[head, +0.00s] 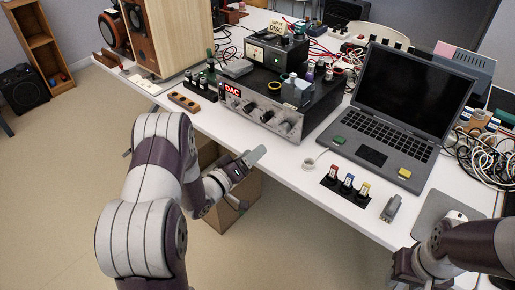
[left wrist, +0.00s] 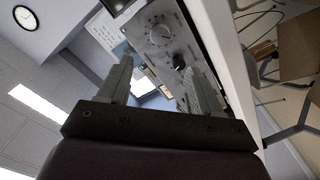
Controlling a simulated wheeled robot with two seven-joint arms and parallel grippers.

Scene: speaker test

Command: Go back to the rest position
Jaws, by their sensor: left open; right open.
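My left gripper (head: 249,180) is in front of the white table's near edge, below the amplifier. Its two fingers are apart with nothing between them. The left wrist view also shows the open fingers (left wrist: 156,68), with the amplifier's knobbed front panel (left wrist: 158,38) beyond them. My right gripper (head: 404,266) is at the lower right, by the table's near edge, only partly seen. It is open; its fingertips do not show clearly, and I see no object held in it.
The white table (head: 290,165) carries the amplifier marked DAC (head: 262,108), an open laptop (head: 385,150), several coloured plugs (head: 348,182) and a grey connector (head: 391,208). A wooden speaker (head: 178,40) stands at the back left. A cardboard box (head: 233,212) is below the table.

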